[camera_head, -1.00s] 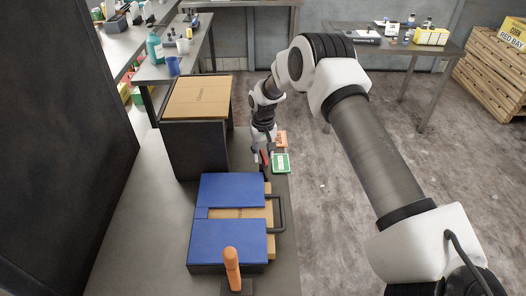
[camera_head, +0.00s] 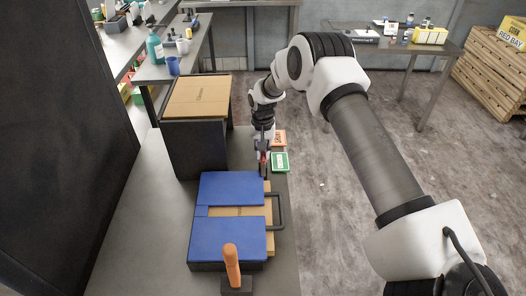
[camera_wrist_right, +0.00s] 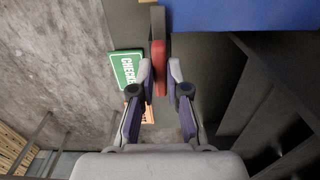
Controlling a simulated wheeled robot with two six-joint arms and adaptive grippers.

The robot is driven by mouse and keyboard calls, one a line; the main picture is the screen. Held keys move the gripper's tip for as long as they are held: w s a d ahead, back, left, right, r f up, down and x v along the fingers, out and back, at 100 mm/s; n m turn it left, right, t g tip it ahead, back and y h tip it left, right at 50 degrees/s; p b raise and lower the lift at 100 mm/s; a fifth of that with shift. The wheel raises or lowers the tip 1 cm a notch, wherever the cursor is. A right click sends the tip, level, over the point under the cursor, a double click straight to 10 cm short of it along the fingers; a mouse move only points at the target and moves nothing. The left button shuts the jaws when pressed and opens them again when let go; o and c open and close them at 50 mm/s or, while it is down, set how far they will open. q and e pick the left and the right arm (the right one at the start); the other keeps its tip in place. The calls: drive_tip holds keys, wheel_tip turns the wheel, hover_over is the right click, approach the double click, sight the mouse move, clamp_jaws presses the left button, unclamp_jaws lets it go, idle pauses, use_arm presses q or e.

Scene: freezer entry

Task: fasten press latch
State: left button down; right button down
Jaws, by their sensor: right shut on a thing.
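A blue flat press or case (camera_head: 228,238) lies on the grey bench, with a tan layer and a black loop handle (camera_head: 281,211) on its right side. An upright orange handle (camera_head: 231,265) stands at its near edge. My right gripper (camera_head: 263,152) is beyond the far right corner of the blue case, shut on a red and black bar (camera_head: 263,166). In the right wrist view the red part of the bar (camera_wrist_right: 158,62) sits between the fingertips (camera_wrist_right: 161,75), and its black end reaches toward the blue case (camera_wrist_right: 240,15). My left gripper is out of view.
A dark box with a tan top (camera_head: 198,97) stands behind the case, left of my right gripper. A green sign (camera_head: 280,162) and an orange sign (camera_head: 281,138) are right of the gripper. A dark panel (camera_head: 60,140) rises on the left.

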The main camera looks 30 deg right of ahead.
sight(263, 153)
drive_tip(key=c, duration=1.2)
unclamp_jaws()
drive_tip(key=shift+w, duration=0.1)
drive_tip(key=shift+o, duration=0.2)
drive_tip(key=shift+w+d+f, duration=0.1)
drive_tip(key=shift+f, duration=0.1)
drive_tip(key=shift+r, duration=0.1)
wheel_tip(263, 153, up, 12)
